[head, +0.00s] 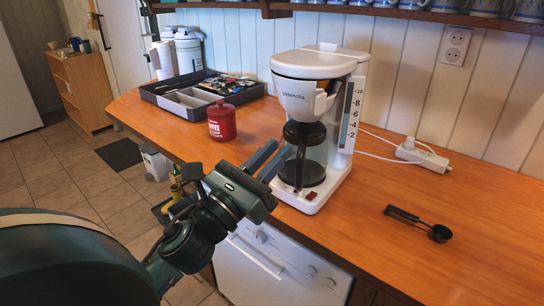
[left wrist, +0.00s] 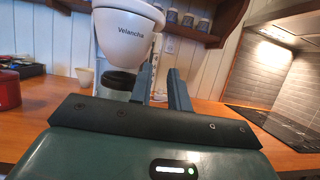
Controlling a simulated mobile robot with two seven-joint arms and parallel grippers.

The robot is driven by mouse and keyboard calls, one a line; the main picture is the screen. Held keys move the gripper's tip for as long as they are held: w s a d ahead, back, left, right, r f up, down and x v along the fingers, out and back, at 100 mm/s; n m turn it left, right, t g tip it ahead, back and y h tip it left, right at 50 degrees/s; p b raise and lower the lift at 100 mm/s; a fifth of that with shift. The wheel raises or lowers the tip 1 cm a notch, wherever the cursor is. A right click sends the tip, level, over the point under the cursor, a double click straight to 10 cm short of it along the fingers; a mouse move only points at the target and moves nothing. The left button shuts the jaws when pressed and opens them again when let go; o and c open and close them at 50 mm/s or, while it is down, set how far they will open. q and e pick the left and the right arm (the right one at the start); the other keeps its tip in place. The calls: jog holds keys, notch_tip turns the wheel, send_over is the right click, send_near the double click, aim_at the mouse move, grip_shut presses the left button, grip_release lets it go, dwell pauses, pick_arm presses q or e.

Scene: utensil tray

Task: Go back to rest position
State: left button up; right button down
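My left gripper (head: 268,160) is in front of the white coffee maker (head: 330,65), near the counter's front edge. Its two fingers are apart with nothing between them, and they also show in the left wrist view (left wrist: 162,85). In the head view the fingertips overlap the left side of the glass carafe (head: 315,150); I cannot tell whether they touch it. The carafe stands in the coffee maker under its filter basket (left wrist: 125,28). My right gripper is in neither view.
A red coffee canister (head: 222,122) and a grey utensil tray (head: 170,104) stand left on the wooden counter (head: 440,225). A black scoop (head: 438,233) lies on the right. A power strip (head: 424,156) is near the wall. A cooktop (left wrist: 290,130) is at right in the left wrist view.

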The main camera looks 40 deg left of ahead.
pick_arm(q)
notch_tip(320, 180, down, 18)
jog(key=d+n+g+y+p, duration=0.25)
jog(key=n+g, duration=0.35)
jog(key=n, duration=1.2)
jog(key=s+d+f+n+g+h+p, duration=0.1)
jog(key=s+d+f+n+g, duration=0.2)
jog(key=s+d+f+n, duration=0.2)
jog(key=s+d+f+n+g+h+p, duration=0.1)
jog(key=s+d+f+n, duration=0.4)
jog(key=f+n, duration=0.5)
jog(key=shift+s+d+n+g+h, duration=0.2)
jog(key=shift+d+n+g+h, duration=0.15)
jog(key=shift+n+g, duration=0.45)
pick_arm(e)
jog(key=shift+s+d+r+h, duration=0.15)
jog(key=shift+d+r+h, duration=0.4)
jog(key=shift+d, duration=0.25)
